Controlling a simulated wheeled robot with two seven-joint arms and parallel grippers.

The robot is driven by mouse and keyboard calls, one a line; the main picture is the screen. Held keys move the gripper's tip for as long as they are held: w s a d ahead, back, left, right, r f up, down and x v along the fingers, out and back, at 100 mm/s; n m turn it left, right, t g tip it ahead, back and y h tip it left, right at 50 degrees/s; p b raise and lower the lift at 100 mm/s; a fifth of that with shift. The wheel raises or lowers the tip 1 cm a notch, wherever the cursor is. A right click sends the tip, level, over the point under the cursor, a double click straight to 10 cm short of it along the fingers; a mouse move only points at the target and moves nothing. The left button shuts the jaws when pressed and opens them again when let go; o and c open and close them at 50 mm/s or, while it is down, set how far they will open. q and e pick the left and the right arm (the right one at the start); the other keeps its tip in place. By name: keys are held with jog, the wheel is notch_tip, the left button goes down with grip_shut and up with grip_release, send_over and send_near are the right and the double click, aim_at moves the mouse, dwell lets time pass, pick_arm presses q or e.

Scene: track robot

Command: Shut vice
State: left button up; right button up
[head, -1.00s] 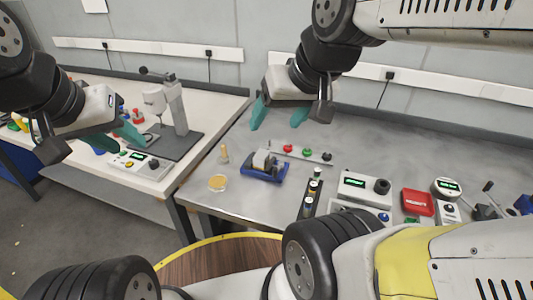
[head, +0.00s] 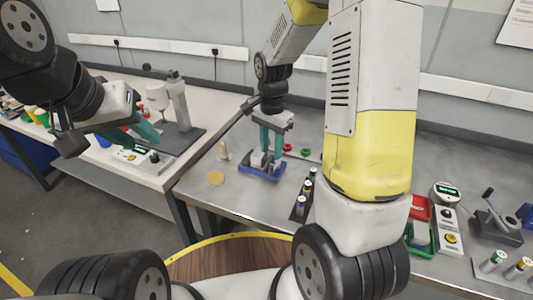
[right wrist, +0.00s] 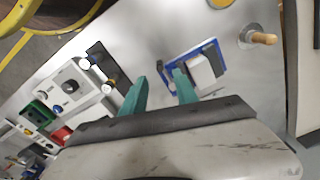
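The vice is a small blue-based block with grey jaws (head: 262,170) on the grey metal table. In the right wrist view its blue base and pale jaw block (right wrist: 203,70) lie just beyond my fingers, with a dark blue handle-like part (right wrist: 161,74) at its left end. My right gripper (head: 270,150) points down at the vice, teal fingers apart. In the right wrist view the open gripper (right wrist: 159,78) has the handle-like part between its fingertips; contact cannot be told. My left gripper (head: 137,138) hangs open and empty over the white bench at left.
A wooden peg (head: 224,151) and yellow disc (head: 215,178) lie left of the vice. A rack of cylinders (head: 304,198) stands to its right. A red tray (head: 420,208) and a lever device (head: 496,220) are farther right. My right forearm hides part of the table.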

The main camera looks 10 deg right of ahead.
aim_at(271, 166)
notch_tip(271, 166, down, 8)
jog(key=shift+f, duration=0.15)
dwell(0.3)
grip_shut()
